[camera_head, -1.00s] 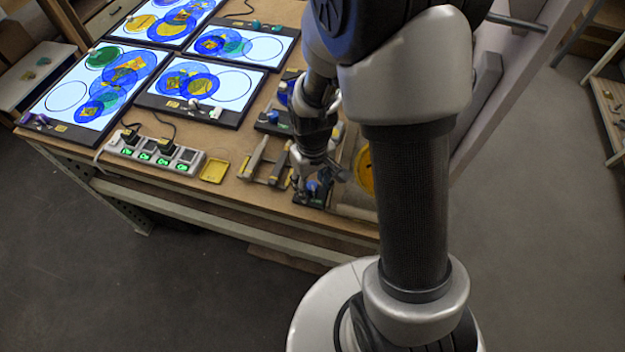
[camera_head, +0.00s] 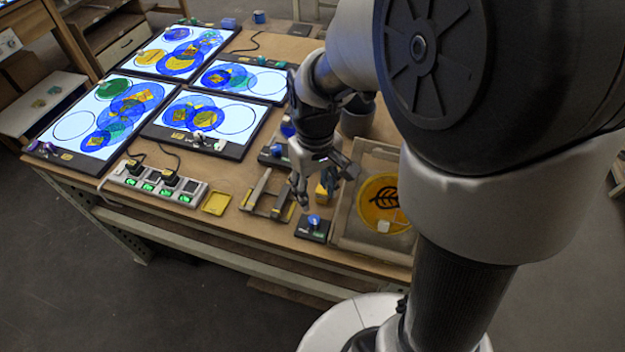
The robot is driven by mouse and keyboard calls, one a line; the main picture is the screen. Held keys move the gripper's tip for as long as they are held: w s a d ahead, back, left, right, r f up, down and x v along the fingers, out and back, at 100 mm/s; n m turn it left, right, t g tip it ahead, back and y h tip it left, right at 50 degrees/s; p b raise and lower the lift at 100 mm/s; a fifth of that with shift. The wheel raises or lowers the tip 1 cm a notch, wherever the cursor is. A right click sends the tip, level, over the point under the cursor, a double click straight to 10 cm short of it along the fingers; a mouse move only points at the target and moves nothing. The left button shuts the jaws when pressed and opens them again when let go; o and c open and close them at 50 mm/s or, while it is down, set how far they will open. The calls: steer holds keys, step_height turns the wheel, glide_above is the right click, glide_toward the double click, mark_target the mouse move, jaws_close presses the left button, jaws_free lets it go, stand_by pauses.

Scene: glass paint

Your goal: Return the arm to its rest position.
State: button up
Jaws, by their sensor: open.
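My gripper (camera_head: 312,180) hangs above the near right part of the workbench, pointing down. Its jaws are open, with nothing visible between them. Below it a small black base with a blue knob (camera_head: 313,222) stands on the bench, apart from the fingertips. My arm reaches in from the right side of the view, with its elbow large and close to the camera. It hides the right part of the bench and the room behind.
Several lit panels with coloured circles (camera_head: 83,125) cover the left and back of the bench (camera_head: 235,190). A power strip (camera_head: 155,184), a yellow tray (camera_head: 216,202) and a wooden tray with a yellow disc (camera_head: 347,228) lie near the front edge.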

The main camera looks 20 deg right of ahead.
stand_by(0.3)
steer(key=s+r+m+t, duration=0.2)
steer(key=s+r+t, duration=0.2)
steer(key=s+r, duration=0.9)
steer(key=shift+s+r+t, duration=0.15)
steer(key=shift+s+t, duration=0.15)
steer(key=shift+s, duration=0.55)
